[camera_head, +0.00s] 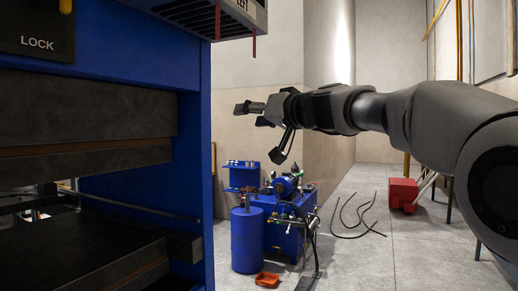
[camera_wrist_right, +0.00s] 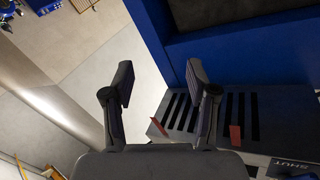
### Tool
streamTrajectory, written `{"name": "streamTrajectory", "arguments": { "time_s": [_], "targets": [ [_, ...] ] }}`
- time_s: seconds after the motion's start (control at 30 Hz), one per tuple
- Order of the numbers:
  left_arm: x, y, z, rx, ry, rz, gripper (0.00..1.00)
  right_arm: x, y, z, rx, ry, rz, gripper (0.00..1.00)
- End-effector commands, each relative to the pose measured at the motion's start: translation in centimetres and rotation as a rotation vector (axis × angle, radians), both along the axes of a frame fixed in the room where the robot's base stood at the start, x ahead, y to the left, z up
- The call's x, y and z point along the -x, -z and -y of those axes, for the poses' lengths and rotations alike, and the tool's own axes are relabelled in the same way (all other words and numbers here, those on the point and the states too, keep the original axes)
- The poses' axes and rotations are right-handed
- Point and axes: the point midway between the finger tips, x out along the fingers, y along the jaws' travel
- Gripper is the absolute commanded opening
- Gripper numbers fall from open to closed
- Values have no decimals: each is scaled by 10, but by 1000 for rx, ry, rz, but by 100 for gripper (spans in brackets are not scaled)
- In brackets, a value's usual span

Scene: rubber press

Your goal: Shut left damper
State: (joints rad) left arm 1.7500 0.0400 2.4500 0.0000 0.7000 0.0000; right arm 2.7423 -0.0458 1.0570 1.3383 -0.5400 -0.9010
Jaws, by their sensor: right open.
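The left damper (camera_head: 205,14) is a grey slatted box at the top of the blue press in the head view, cut off by the upper edge. Part of a "LEFT" label shows on it, and red strips hang beneath. In the right wrist view the damper (camera_wrist_right: 258,112) shows dark slots, two red strips and a "SHUT" label at lower right. My right gripper (camera_head: 262,128) is open and empty, below and to the right of the damper in the head view. In the wrist view its fingers (camera_wrist_right: 160,82) stand apart, the right one overlapping the slats. My left gripper is out of view.
The blue press frame (camera_head: 140,48) with a "LOCK" panel (camera_head: 37,42) fills the left side. A blue drum (camera_head: 247,240), a blue pump unit (camera_head: 285,212), a small red tray (camera_head: 267,280), black cables (camera_head: 357,222) and a red box (camera_head: 403,194) occupy the floor beyond.

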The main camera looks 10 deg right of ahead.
Motion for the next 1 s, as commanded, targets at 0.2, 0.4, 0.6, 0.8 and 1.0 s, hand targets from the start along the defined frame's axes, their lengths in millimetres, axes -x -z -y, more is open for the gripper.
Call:
{"name": "streamTrajectory", "arguments": {
  "time_s": [0.2, 0.4, 0.6, 0.8, 1.0],
  "targets": [
    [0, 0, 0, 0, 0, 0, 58, -19, 46, 11, 13, 48, -81, 58],
    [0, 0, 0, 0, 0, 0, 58, -27, 72, 17, 22, 73, -124, 58],
    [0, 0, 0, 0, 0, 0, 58, -29, 76, 18, 23, 78, -130, 58],
    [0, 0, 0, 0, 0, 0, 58, -29, 75, 18, 23, 77, -130, 26],
    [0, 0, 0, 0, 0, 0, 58, -29, 74, 19, 24, 84, -126, 0]
  ]
}}
